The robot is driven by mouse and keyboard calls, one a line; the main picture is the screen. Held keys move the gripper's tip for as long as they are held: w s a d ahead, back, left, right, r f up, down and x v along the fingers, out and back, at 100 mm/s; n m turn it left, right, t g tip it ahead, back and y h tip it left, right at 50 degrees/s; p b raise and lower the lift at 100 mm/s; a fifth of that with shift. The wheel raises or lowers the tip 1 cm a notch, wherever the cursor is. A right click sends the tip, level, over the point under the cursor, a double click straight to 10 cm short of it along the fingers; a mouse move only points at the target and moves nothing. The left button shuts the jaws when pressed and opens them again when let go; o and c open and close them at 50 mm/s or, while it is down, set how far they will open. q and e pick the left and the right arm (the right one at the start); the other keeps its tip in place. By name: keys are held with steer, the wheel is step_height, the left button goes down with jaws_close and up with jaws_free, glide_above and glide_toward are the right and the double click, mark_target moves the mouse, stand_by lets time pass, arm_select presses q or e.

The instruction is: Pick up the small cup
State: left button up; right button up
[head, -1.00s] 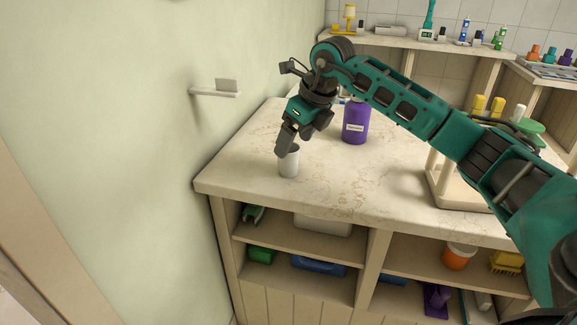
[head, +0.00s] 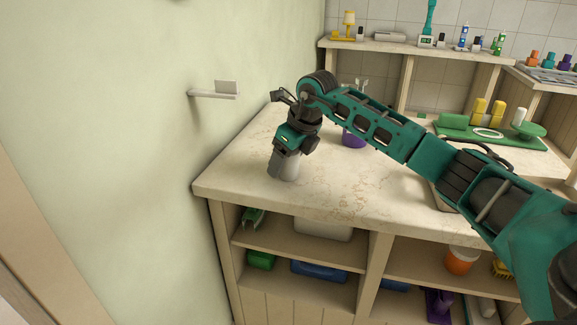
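Whether the fingers are apart or closed on the cup's wall cannot be made out, and the cup's rim is mostly hidden. My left gripper is not in view.
A purple bottle (head: 353,138) stands behind my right arm, mostly covered. Shelves below the counter hold several items, including an orange jar (head: 459,260).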

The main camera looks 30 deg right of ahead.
steer(key=c, duration=0.8)
